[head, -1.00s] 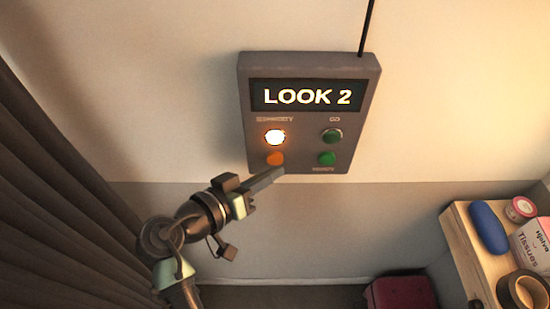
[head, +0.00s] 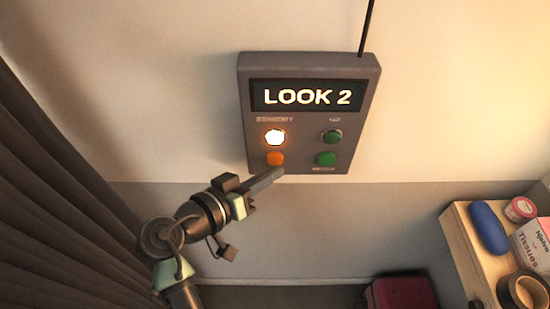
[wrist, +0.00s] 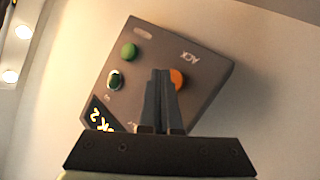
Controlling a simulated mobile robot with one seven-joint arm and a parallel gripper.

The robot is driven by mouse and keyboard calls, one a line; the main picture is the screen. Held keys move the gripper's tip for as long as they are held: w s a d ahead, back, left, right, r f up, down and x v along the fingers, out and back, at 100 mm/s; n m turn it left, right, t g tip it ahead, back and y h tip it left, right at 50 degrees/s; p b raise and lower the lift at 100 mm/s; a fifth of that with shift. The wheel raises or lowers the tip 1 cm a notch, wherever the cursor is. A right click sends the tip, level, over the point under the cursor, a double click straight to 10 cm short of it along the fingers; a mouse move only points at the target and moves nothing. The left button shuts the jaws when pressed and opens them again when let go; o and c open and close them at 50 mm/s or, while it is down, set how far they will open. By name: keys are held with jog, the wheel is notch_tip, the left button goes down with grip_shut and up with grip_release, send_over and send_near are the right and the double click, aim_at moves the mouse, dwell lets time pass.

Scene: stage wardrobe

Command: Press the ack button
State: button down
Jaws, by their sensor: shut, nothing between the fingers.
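A grey wall box (head: 248,110) has a screen reading "LOOK 2" and buttons below it. The orange button (head: 275,158) is at its lower left; in the wrist view the orange button (wrist: 179,79) lies beside the label "ACK" (wrist: 190,57). My gripper (head: 281,171) is shut and empty, its tips just below the orange button in the head view. In the wrist view my gripper (wrist: 161,73) covers part of that button's edge. I cannot tell whether the tips touch the box.
A white lit button (head: 275,137) is above the orange one. Green buttons (head: 327,158) (head: 332,136) are at the right. A dark curtain (head: 60,190) hangs at left. A wooden shelf (head: 464,238) with a tissue box (head: 532,245) and tape stands at right.

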jog(key=shift+w, duration=0.15)
dwell(0.5)
jog(key=shift+w+b, duration=0.3)
jog(key=shift+w, duration=0.4)
dwell(0.6)
dwell(0.4)
jog(key=shift+s, duration=0.85)
jog(key=s, duration=0.5)
jog(key=shift+p, duration=0.3)
dwell(0.5)
